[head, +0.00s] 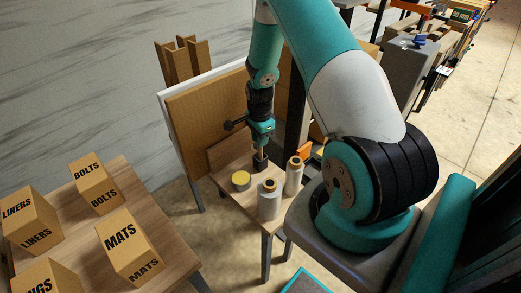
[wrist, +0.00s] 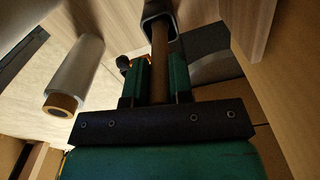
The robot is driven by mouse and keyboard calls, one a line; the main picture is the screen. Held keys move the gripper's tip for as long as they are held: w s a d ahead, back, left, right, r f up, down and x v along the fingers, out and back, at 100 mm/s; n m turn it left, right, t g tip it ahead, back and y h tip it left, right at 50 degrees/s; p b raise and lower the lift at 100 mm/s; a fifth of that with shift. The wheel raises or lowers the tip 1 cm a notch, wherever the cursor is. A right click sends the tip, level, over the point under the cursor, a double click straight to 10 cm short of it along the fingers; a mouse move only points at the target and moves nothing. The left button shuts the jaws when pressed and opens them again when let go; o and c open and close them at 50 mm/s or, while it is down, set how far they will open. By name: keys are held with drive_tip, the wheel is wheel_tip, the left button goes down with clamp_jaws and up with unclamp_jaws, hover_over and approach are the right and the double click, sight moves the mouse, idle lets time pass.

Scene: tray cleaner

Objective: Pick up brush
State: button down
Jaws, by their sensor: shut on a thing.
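The brush shows in the wrist view as a brown handle (wrist: 160,45) between the two green fingers of my gripper (wrist: 161,72). My gripper is shut on this handle. The far end of the handle meets a dark, square-edged piece (wrist: 157,9); I cannot tell whether this is the brush's head or a holder. In the head view my gripper (head: 262,141) points down over the small wooden table (head: 225,184), with a dark block (head: 260,160) just below it. The bristles cannot be made out.
A brown panel (head: 205,115) rises behind. A table with labelled boxes (head: 128,245) is at left.

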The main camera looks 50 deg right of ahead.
drive_tip(key=shift+r, duration=0.1)
wheel_tip(320, 180, up, 20)
drive_tip(key=shift+b, duration=0.3)
idle(2.2)
